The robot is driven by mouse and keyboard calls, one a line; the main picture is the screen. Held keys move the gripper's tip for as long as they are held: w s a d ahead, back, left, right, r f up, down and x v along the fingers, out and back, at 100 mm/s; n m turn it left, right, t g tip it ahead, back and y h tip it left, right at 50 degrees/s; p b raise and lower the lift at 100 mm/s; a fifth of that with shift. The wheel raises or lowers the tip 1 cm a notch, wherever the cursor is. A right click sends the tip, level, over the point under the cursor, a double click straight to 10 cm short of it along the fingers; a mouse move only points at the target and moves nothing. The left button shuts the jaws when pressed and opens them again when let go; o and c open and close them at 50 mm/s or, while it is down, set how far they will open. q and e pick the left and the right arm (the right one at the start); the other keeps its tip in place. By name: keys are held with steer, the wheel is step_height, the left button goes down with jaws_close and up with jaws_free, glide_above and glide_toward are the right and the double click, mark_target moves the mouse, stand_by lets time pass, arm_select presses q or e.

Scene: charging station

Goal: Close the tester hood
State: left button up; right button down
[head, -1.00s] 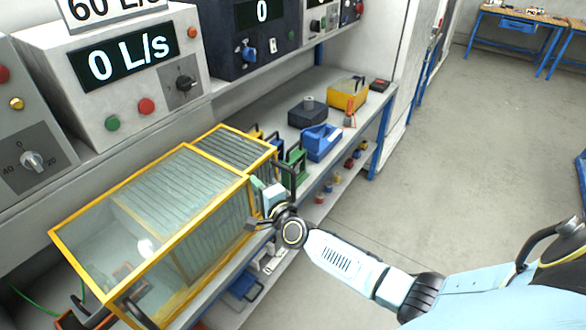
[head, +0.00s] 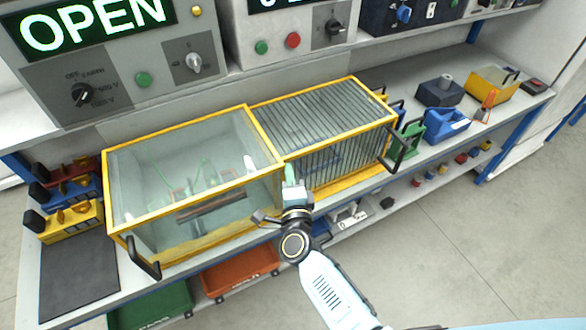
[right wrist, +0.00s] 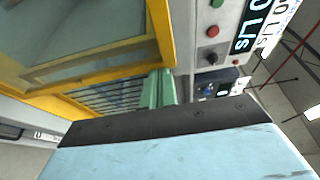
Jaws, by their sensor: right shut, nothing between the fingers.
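The tester hood (head: 120,200) is a clear box with a yellow frame on the bench. It stands left of a slatted, yellow-framed cage (head: 325,118) and meets it at its right edge. Inside, an orange-brown bar and thin green wires show through the panes. A black handle (head: 143,262) is at its front left corner. My right gripper (head: 290,172) is shut and empty at the hood's right edge, by the seam with the cage; I cannot tell if it touches. In the right wrist view the green fingers (right wrist: 157,88) are beside the yellow frame. My left gripper is out of view.
A display above reads OPEN (head: 95,25). Red, blue and yellow clamp-like blocks (head: 72,222) and a dark mat (head: 80,280) lie left of the hood. Green and orange bins (head: 240,272) sit below.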

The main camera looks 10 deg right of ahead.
steer(key=shift+s+a+f, duration=0.1)
steer(key=shift+s+a, duration=0.05)
steer(key=shift+a, duration=0.05)
steer(key=d, duration=0.2)
steer(key=w+d, duration=0.1)
steer(key=d, duration=0.1)
steer(key=shift+w, duration=0.2)
steer(key=s, duration=1)
steer(key=s+d+f+n+g+y+b, duration=0.1)
steer(key=s+f+n+g+b, duration=0.2)
steer(key=f, duration=0.8)
steer(key=s+d+f+n+g+y+b, duration=0.15)
steer(key=s+f+n, duration=0.35)
steer(key=f, duration=0.5)
steer(key=s+d+f+n+g+b, duration=0.1)
steer(key=s+f+n+g+b, duration=0.3)
steer(key=f, duration=0.7)
steer(key=s+d+f+n+g+h+b, duration=0.1)
steer(key=s+d+f+n+g, duration=0.3)
steer(key=s+f, duration=0.6)
steer(key=s+d+f+n+g+h+b, duration=0.2)
steer(key=s+d+f, duration=0.7)
steer(key=s, duration=0.7)
steer(key=shift+f+n+g+b, duration=0.35)
steer(key=shift+n+g+b, duration=0.15)
steer(key=shift+n+g, duration=0.7)
